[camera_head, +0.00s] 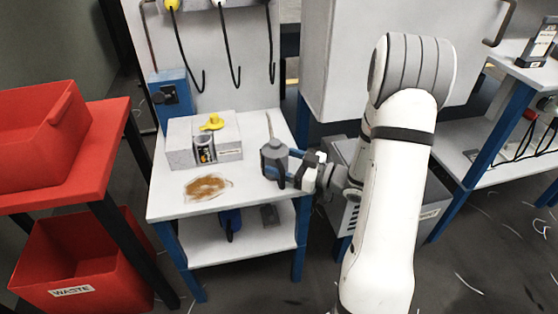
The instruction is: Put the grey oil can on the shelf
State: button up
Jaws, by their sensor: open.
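The grey oil can (273,157), with a thin spout pointing up, is at the right edge of the small white table's top (240,185). It looks upright, and I cannot tell exactly where its base rests. My gripper (279,168) reaches in from the right at the can's height. Its blue fingers are open, close to the can and partly overlapping it; contact is unclear. The table's lower shelf (262,244) is below, holding a dark blue object (230,222) and a dark flat block (270,215).
A grey box (228,149) with a yellow item (212,122) and a dark can (204,150) stand on the tabletop, behind a brown stain (208,187). Red bins stand left, one marked waste (80,265). A blue-legged bench (480,140) is right.

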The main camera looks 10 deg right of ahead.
jog(key=c, duration=1)
